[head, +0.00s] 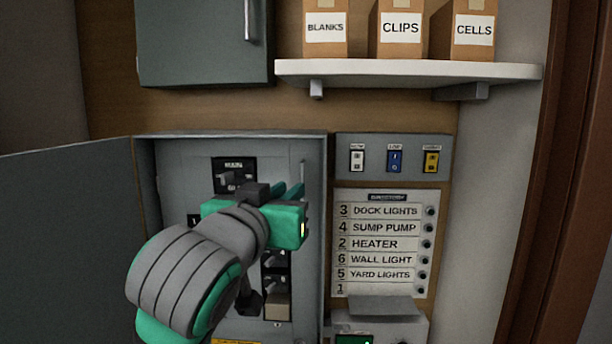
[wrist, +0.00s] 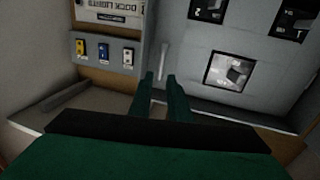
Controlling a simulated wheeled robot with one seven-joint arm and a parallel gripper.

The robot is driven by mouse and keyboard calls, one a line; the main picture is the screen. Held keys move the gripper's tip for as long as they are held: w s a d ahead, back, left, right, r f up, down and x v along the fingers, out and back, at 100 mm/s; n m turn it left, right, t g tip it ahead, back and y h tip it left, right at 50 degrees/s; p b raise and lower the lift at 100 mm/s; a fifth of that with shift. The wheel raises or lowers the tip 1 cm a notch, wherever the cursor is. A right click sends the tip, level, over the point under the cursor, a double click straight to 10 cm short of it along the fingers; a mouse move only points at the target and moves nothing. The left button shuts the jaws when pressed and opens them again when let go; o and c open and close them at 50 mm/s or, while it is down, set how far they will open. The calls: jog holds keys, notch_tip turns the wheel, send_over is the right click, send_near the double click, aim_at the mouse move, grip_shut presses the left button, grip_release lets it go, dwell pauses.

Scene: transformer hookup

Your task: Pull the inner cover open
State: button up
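The inner cover (head: 190,172) is the grey panel inside the open wall box, and it looks shut. Its upright bar handle (head: 303,173) stands near the cover's right edge. My gripper (head: 288,190) is in front of the cover's upper right part, just left of the handle in the head view. In the wrist view the cover (wrist: 190,60) fills the upper right, and the handle (wrist: 163,58) shows just beyond my gripper's fingertips (wrist: 161,77), roughly between them. The fingers are apart with a gap. I cannot tell whether they touch the handle. My arm hides much of the cover's middle and lower left.
The box's outer door (head: 65,240) is swung wide open to the left. A switch panel (head: 393,157) with white, blue and yellow switches is right of the box, above a label board (head: 385,240). A shelf (head: 410,72) with cartons is above.

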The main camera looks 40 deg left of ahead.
aim_at(302, 177)
jog(key=x, duration=1)
jog(key=shift+w+a+r, duration=0.2)
jog(key=shift+a, duration=0.1)
jog(key=shift+c, duration=0.7)
grip_shut()
